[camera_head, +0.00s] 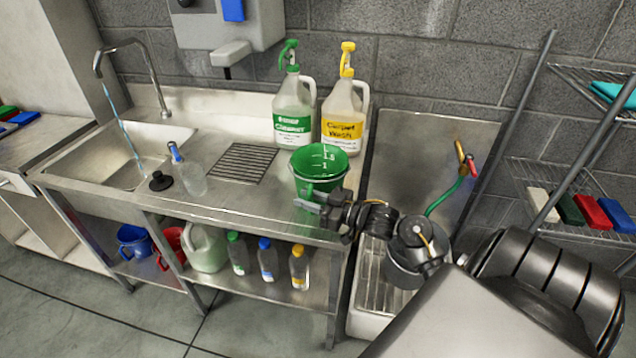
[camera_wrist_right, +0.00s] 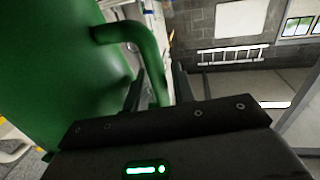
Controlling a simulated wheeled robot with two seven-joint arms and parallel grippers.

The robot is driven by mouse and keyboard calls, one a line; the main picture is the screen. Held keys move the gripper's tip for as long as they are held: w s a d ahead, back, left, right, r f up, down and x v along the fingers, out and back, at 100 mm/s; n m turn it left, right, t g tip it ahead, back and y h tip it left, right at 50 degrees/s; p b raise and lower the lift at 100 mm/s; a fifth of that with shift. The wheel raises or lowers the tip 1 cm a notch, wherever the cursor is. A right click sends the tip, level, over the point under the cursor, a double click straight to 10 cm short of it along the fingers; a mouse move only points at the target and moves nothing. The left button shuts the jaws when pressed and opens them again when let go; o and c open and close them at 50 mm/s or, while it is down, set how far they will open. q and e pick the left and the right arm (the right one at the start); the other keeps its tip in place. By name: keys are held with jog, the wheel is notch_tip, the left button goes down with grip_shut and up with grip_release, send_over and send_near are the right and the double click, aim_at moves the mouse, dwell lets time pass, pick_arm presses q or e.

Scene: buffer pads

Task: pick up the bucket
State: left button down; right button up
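A green bucket (camera_head: 320,165) with white level marks inside stands near the front right of the steel counter (camera_head: 232,205). My right gripper (camera_head: 308,200) is at the front of the bucket, by its handle. In the right wrist view, the bucket's green wall (camera_wrist_right: 50,70) fills the left side. Its curved handle (camera_wrist_right: 135,32) runs down between the two fingers of my right gripper (camera_wrist_right: 158,92), which stand apart. Whether they press on the handle is not clear. My left gripper is not in view.
A green-topped jug (camera_head: 292,115) and a yellow-topped jug (camera_head: 343,115) stand behind the bucket. A clear spray bottle (camera_head: 190,178) stands left of the grate (camera_head: 242,163). Water runs into the sink at left. Blue (camera_head: 134,242) and red (camera_head: 170,247) containers and several bottles fill the lower shelf.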

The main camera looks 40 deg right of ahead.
jog(key=shift+w+a, duration=0.3)
jog(key=shift+w, duration=0.35)
jog(key=shift+c, duration=0.4)
grip_shut()
